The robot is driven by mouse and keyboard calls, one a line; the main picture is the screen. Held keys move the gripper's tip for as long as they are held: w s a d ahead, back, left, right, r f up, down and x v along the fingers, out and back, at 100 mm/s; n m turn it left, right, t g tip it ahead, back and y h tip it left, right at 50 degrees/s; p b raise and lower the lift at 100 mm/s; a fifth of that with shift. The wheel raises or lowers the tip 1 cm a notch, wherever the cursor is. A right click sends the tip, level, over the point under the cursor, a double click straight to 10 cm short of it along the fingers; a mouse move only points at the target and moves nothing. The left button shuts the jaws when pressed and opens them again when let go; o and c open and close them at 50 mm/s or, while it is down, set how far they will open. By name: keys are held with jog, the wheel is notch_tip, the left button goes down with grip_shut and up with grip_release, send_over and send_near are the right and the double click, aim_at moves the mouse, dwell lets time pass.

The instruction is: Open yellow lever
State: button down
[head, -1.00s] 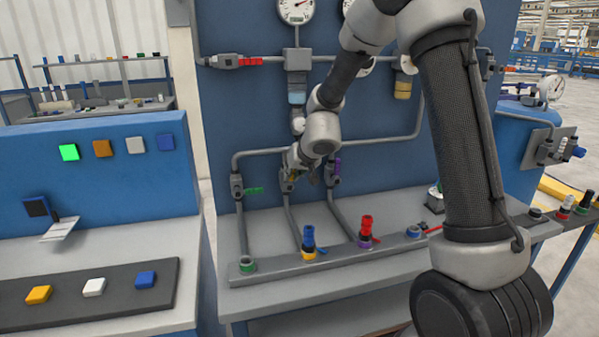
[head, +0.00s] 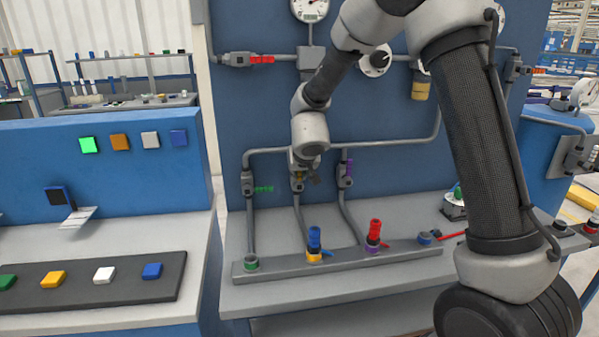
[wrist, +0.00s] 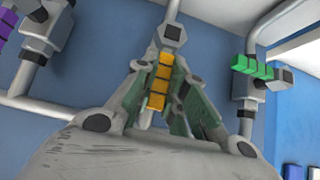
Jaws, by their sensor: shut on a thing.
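The yellow lever (wrist: 158,88) is a row of yellow segments in the wrist view. It runs from its grey valve body (wrist: 172,35) down between my gripper's fingers. My gripper (wrist: 157,95) is shut on the lever, with one greenish-grey finger on each side. In the head view my gripper (head: 303,180) is at the middle pipe of the blue panel, and it mostly hides the yellow lever there.
The green lever (head: 263,189) sits left of my gripper and the purple lever (head: 349,167) close to its right. Below, a grey rail (head: 340,262) carries a blue-topped fitting (head: 314,238) and a red-topped fitting (head: 374,231).

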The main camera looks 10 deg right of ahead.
jog(key=c, duration=1.5)
grip_release()
jog(key=shift+o, duration=0.2)
jog(key=v, duration=1.2)
